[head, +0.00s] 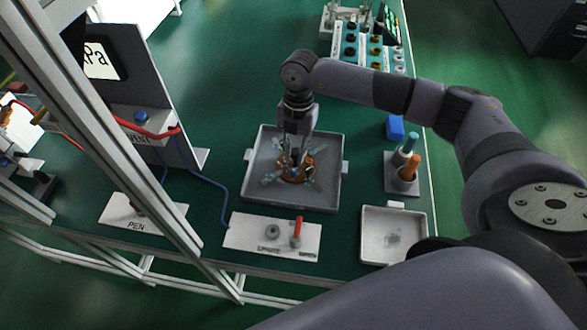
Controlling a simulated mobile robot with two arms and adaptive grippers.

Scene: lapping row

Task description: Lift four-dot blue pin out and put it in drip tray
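My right gripper (296,152) points down over the middle of a large grey square tray (262,150). Its fingertips are at an orange-brown round part (293,172) with several pale blue-grey pieces spread around it. The fingers are small and overlap these pieces, so I cannot tell whether they are open or shut. No four-dot blue pin can be made out; any dots are too small to see or hidden by the gripper. A smaller pale tray (372,244) with a dark smudge in it, possibly the drip tray, stands at the front right. My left gripper is not in view.
A white plate (250,236) with a red upright handle lies in front of the large tray. A holder (393,180) with teal and orange handled tools and a blue block (395,128) stand at right. A panel stand (125,85) and frame posts block the left. Green tabletop between is clear.

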